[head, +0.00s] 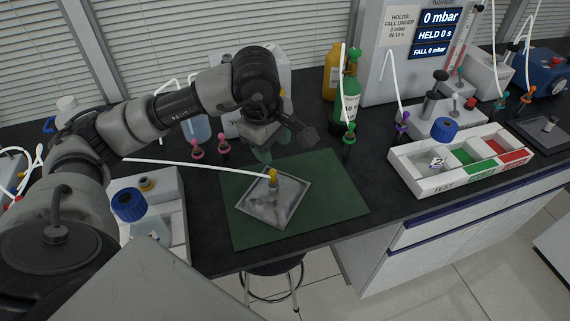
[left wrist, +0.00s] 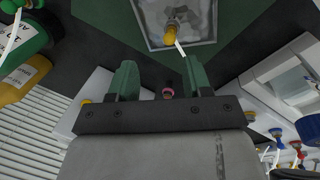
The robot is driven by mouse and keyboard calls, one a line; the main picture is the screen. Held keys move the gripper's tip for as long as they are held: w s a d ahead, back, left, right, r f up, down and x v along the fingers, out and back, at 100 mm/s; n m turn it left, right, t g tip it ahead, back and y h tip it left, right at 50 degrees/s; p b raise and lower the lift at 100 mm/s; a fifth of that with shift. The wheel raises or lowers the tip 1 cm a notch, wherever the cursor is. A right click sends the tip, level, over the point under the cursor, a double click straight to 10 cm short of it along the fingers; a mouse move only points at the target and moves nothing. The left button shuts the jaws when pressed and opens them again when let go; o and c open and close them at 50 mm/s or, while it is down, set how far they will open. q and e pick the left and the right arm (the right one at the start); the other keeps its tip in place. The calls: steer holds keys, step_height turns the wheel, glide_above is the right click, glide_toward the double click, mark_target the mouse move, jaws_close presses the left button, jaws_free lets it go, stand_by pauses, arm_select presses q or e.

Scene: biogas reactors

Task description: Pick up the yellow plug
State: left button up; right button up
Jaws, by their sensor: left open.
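The yellow plug (head: 273,175) stands in the back part of a shallow grey metal tray (head: 267,213), with a thin white tube running to it from the left. The plug also shows in the left wrist view (left wrist: 170,36), beyond the fingertips. A small grey fitting is beside or under it; I cannot tell how they join. My left gripper (head: 280,148) is above and behind the tray, open and empty, apart from the plug. Its two green fingers show in the left wrist view (left wrist: 161,78), with the plug ahead between their lines. My right gripper is not in view.
The tray lies on a green mat (head: 340,195). A white box with a blue-capped bottle (head: 128,204) is at left, a sectioned white tray (head: 420,184) at right.

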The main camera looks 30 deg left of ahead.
mark_target(272, 170)
arm_select(q)
steer(key=f, duration=0.1)
steer(key=s+f, duration=0.1)
steer(key=f, duration=0.1)
steer(key=shift+f, duration=0.15)
steer(key=shift+w+f, duration=0.15)
steer(key=shift+f, duration=0.15)
steer(key=f, duration=0.1)
steer(key=f+p, duration=0.1)
steer(key=f, duration=0.2)
steer(key=shift+w+a+f+p, duration=0.1)
steer(key=shift+w+a+p, duration=0.2)
steer(key=shift+w+p, duration=0.1)
steer(key=shift+w+f, duration=0.1)
steer(key=shift+f, duration=0.45)
steer(key=shift+w, duration=0.1)
steer(key=shift+c, duration=2.2)
jaws_close()
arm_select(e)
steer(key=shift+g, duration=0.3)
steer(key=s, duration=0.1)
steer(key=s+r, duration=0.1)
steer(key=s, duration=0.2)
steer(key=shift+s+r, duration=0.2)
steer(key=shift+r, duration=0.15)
